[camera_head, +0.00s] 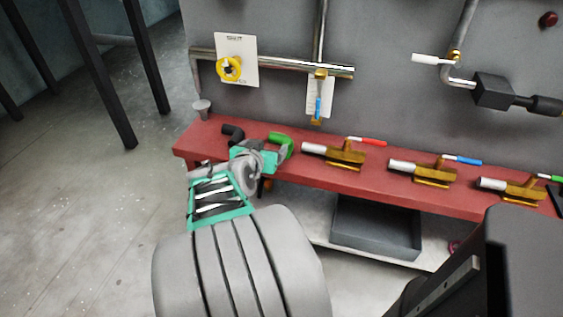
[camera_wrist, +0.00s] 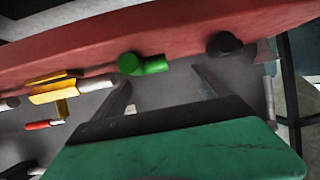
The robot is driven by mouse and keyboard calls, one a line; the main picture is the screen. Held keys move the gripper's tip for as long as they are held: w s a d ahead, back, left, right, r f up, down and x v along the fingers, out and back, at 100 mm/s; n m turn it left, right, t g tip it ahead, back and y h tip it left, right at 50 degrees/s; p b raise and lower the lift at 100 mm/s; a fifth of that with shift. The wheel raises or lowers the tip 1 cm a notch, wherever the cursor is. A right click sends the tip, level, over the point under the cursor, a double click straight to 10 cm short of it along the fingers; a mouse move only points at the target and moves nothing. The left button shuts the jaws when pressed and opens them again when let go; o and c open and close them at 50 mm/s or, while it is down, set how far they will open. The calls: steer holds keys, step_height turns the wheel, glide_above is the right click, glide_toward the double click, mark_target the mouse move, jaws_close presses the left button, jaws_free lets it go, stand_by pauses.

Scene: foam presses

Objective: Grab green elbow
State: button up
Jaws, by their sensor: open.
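The green elbow (camera_head: 283,141) lies on the red bench near its left end. It also shows in the wrist view (camera_wrist: 142,64), just beyond the tip of the left-hand finger and left of the middle of the jaw gap. My gripper (camera_head: 272,155) is at the front of the elbow in the head view and hides part of it. In the wrist view my gripper (camera_wrist: 163,78) has its two fingers spread apart, with nothing between them. I cannot tell whether a finger touches the elbow.
A black elbow (camera_head: 232,133) lies left of the green one on the red bench (camera_head: 375,177). Brass valves with red (camera_head: 340,152), blue (camera_head: 428,171) and green (camera_head: 515,187) handles lie to the right. A small grey cup (camera_head: 202,108) stands back left. Pipes run along the wall behind.

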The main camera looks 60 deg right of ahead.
mark_target(282, 137)
steer(key=d, duration=0.1)
steer(key=s+d, duration=0.2)
steer(key=shift+f+m+g+h, duration=0.3)
steer(key=x, duration=0.5)
steer(key=shift+d+f+b, duration=0.1)
steer(key=shift+f+b, duration=0.2)
steer(key=shift+w+d, duration=0.15)
steer(key=shift+d, duration=0.2)
steer(key=shift+c, duration=0.5)
steer(key=c, duration=1.2)
steer(key=shift+c, duration=0.6)
steer(key=shift+r, duration=0.15)
